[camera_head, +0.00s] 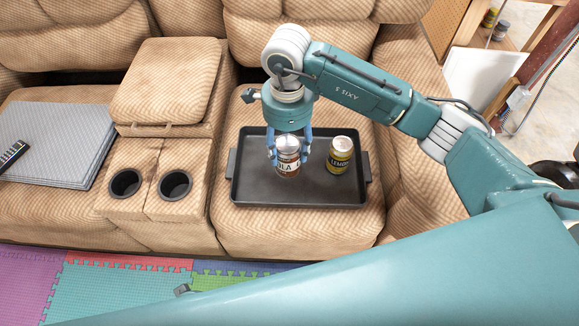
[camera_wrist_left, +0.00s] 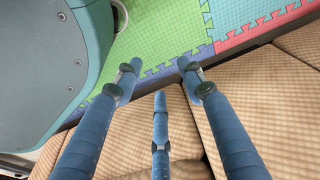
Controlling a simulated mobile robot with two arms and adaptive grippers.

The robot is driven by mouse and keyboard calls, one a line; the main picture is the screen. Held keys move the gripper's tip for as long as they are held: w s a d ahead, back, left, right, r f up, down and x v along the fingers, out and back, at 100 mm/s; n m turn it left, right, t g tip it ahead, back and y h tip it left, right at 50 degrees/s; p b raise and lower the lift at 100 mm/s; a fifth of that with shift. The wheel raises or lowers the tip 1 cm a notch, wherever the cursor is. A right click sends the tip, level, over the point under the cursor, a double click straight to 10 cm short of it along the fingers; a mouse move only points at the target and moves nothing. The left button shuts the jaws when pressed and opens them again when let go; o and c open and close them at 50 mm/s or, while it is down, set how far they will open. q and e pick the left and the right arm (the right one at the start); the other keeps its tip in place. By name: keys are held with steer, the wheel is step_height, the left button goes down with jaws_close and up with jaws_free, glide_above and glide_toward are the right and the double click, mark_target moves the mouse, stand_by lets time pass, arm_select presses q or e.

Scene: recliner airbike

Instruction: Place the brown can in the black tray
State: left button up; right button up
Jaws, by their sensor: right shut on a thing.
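The brown can (camera_head: 288,167), with a white label and a silver top, is upright over the middle of the black tray (camera_head: 300,194) in the head view. My right gripper (camera_head: 289,150) comes from above and is shut on its sides. I cannot tell whether the can's base touches the tray floor. The tray lies on the right seat of the recliner. My left gripper (camera_wrist_left: 155,78) shows in the left wrist view with its blue fingers spread and nothing between them.
A yellow and black lemon can (camera_head: 340,155) stands in the tray, right of the brown can. A console with two cup holders (camera_head: 126,183) is on the left, with a grey folded thing (camera_head: 60,145) and a remote (camera_head: 13,156) beyond. Foam mats (camera_head: 125,290) cover the floor.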

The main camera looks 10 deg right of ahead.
mark_target(288, 167)
step_height(288, 167, down, 8)
steer(key=shift+r+b, duration=0.1)
steer(key=shift+b, duration=0.3)
steer(key=shift+f, duration=0.4)
arm_select(q)
steer(key=r, duration=0.1)
steer(key=w+r, duration=0.1)
steer(key=r, duration=0.1)
steer(key=shift+w+d, duration=0.1)
steer(key=shift+w, duration=0.2)
steer(key=shift+f, duration=0.1)
arm_select(e)
steer(key=shift+f, duration=0.1)
steer(key=o, duration=1.1)
steer(key=shift+f, duration=0.1)
steer(key=shift+c, duration=0.2)
steer(key=o, duration=0.4)
arm_select(q)
steer(key=shift+w+r, duration=0.2)
steer(key=shift+r, duration=0.2)
arm_select(e)
steer(key=shift+r, duration=0.2)
